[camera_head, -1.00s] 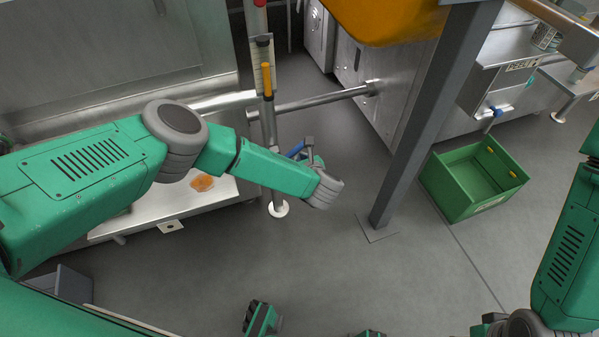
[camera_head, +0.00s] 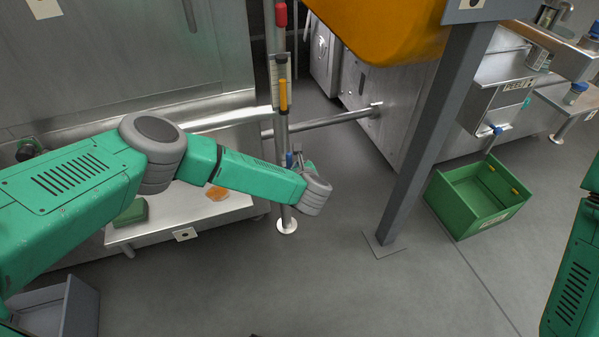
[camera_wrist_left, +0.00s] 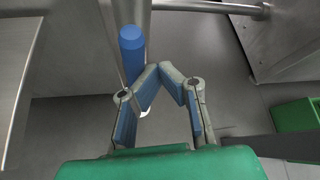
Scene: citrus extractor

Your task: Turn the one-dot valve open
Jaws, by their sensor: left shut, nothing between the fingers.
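A vertical steel pipe (camera_head: 283,135) carries a red handle (camera_head: 281,15), a yellow handle (camera_head: 283,95) and, low down, a blue handle (camera_head: 289,160). I cannot make out dots on these handles, so I cannot tell which is the one-dot valve. My left gripper (camera_head: 298,157) is at the blue handle's height, mostly hidden behind my wrist. In the left wrist view, the left gripper (camera_wrist_left: 161,72) is shut and empty, its fingertips just right of the blue handle (camera_wrist_left: 133,55). Whether they touch is unclear. My right gripper is out of view.
A steel box has another blue valve (camera_head: 495,130), above a green crate (camera_head: 440,200). A low steel shelf (camera_head: 160,222) lies left of the pipe. The floor in front is clear.

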